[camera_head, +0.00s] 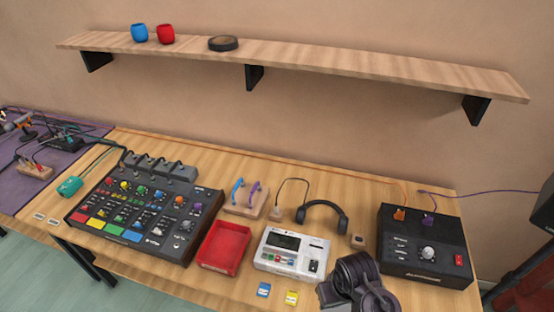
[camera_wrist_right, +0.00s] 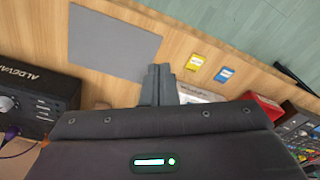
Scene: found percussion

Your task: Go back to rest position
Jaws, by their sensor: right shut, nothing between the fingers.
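My right gripper (camera_wrist_right: 158,82) is shut and empty, with its two grey fingers together above the wooden table. In the head view my dark right wrist and gripper (camera_head: 358,284) are at the table's front, between the white device (camera_head: 291,252) and the black amplifier-like box (camera_head: 424,247). The fingertips are hard to make out there. In the wrist view, the fingers partly cover the white device (camera_wrist_right: 198,97). My left gripper is not in view.
A red tray (camera_head: 223,248), a large mixer (camera_head: 146,208), headphones (camera_head: 322,215) and blue (camera_head: 263,290) and yellow (camera_head: 292,297) cards lie on the table. A grey panel (camera_wrist_right: 112,40) lies near the fingers. A shelf (camera_head: 300,64) runs above, holding two cups and a dark disc.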

